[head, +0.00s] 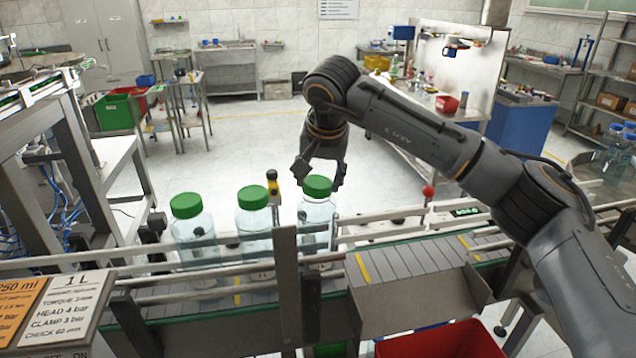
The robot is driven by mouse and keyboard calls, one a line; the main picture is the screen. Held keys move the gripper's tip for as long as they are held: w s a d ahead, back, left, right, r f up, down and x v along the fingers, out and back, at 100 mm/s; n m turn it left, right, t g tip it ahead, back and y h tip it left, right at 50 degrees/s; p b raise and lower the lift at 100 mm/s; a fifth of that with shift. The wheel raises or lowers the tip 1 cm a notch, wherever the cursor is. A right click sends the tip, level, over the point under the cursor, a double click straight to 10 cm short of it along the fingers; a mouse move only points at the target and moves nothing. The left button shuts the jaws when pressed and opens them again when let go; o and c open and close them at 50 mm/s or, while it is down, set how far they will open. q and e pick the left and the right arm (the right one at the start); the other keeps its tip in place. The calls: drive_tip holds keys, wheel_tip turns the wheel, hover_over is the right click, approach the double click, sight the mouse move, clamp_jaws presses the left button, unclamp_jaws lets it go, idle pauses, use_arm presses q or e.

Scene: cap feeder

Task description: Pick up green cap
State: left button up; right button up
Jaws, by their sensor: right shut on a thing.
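Three clear bottles with green caps stand in a row on the conveyor: a left cap (186,205), a middle cap (252,197) and a right cap (317,186). My left gripper is not in view.
Metal guide rails and a post (287,290) run in front of the bottles. The conveyor belt (420,260) is bare to the right. A red bin (442,342) stands below, and a sign panel (60,305) is at lower left.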

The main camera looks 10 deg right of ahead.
sight(317, 176)
drive_tip(key=shift+w+r+b, duration=0.15)
drive_tip(key=shift+r+b, duration=0.2)
wheel_tip(317, 176, up, 2)
drive_tip(key=shift+r+b, duration=0.2)
drive_tip(key=shift+b, duration=0.5)
drive_tip(key=s+a+r+b, duration=0.4)
drive_tip(key=s+r, duration=0.6)
drive_tip(key=s, duration=0.3)
drive_tip(key=shift+s+a, duration=0.15)
drive_tip(key=shift+s, duration=0.15)
drive_tip(key=shift+f, duration=0.1)
